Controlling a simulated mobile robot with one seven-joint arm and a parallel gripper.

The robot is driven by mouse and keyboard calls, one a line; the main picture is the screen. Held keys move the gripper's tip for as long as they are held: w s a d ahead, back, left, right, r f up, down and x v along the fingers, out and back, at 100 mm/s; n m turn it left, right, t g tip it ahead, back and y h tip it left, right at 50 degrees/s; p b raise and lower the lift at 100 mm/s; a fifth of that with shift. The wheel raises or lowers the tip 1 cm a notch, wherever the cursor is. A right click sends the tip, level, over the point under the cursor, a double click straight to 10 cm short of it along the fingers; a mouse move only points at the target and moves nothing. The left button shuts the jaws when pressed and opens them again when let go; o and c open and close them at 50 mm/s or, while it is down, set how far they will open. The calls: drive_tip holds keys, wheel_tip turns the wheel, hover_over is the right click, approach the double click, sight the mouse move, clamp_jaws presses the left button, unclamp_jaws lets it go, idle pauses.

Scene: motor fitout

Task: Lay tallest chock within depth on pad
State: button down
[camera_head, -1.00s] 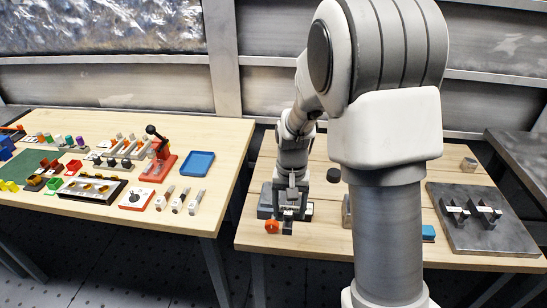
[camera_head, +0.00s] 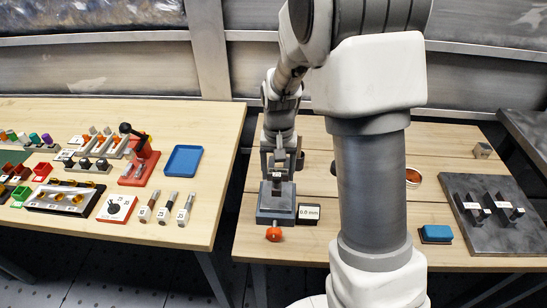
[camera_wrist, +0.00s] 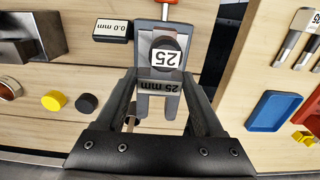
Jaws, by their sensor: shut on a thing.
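My gripper (camera_head: 278,178) points down over a blue-grey device (camera_head: 265,215) with a red-orange knob (camera_head: 273,234), near the front left of the right table. In the wrist view my gripper (camera_wrist: 160,86) is shut on a grey piece labelled "25 mm" (camera_wrist: 158,88). I cannot tell whether the held piece touches the device. A small black display (camera_head: 308,213) beside the device reads 0.0 mm. A blue pad-like block (camera_head: 436,232) on a dark base lies at the front right.
A dark slab (camera_head: 465,240) with two labelled upright pieces lies at the right. A small grey cube (camera_head: 482,150) stands behind it. My arm hides the table's middle. The left table, across a gap, holds a blue tray (camera_head: 183,161), a red lever device (camera_head: 140,170) and several small parts.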

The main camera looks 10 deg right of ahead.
drive_tip(key=shift+w, duration=0.5)
drive_tip(key=shift+f+b, duration=2.6)
drive_tip(key=shift+f, duration=0.75)
drive_tip(key=shift+f+b, duration=0.4)
drive_tip(key=shift+f, duration=0.15)
unclamp_jaws()
drive_tip(key=shift+s, duration=0.1)
wheel_tip(320, 180, up, 17)
drive_tip(key=p, duration=0.3)
drive_tip(key=s+r+n+t+p, duration=0.1)
drive_tip(key=s+r, duration=0.4)
drive_tip(key=s, duration=0.5)
drive_tip(key=s+r+n+t, duration=0.2)
drive_tip(key=s+r+t, duration=0.2)
drive_tip(key=s, duration=0.6)
drive_tip(key=shift+r+n+t+p, duration=0.3)
drive_tip(key=shift+r+p, duration=0.1)
drive_tip(key=shift+r, duration=0.1)
